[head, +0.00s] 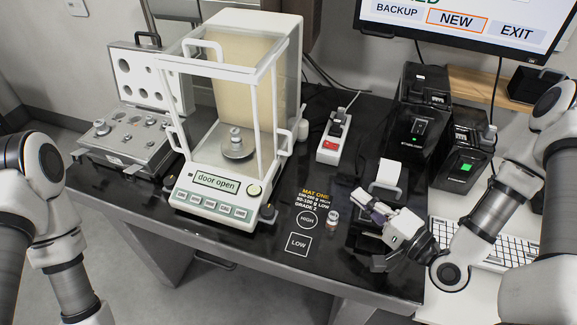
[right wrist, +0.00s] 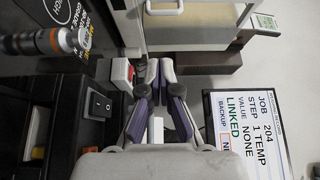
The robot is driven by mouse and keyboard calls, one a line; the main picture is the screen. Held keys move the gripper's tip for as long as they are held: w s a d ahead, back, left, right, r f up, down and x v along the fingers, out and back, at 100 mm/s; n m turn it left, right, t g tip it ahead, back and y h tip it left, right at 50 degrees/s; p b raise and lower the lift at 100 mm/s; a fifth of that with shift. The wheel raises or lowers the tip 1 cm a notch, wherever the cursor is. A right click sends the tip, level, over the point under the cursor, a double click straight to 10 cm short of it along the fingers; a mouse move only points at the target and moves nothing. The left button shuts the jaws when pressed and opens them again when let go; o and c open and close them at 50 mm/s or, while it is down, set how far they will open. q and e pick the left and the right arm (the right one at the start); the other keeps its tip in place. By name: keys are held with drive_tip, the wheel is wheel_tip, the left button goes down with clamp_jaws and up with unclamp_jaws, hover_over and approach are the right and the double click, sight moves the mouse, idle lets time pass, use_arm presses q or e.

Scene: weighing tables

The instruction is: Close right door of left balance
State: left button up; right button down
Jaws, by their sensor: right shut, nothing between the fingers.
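The left balance (head: 215,190) is a white unit with a clear glass draft shield on the black table. Its display (head: 217,181) reads "door open". A white handle (head: 285,138) sits low on its right side, by the right door; I cannot tell how far that door stands open. A metal weight (head: 236,138) stands on the pan inside. My right gripper (head: 367,204) is shut and empty, to the right of the balance and apart from it, above the table's right part. It also shows in the right wrist view (right wrist: 159,68). My left gripper is out of view.
A power strip (head: 334,138) lies behind. Black devices (head: 422,110) and a keyboard (head: 505,242) are at right. A weight case (head: 130,150) is at left.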

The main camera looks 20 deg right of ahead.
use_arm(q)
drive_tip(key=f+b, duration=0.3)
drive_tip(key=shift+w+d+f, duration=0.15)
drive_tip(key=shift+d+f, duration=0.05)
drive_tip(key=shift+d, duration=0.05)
use_arm(e)
drive_tip(key=d+x, duration=0.1)
drive_tip(key=x, duration=1.9)
drive_tip(key=shift+w, duration=0.2)
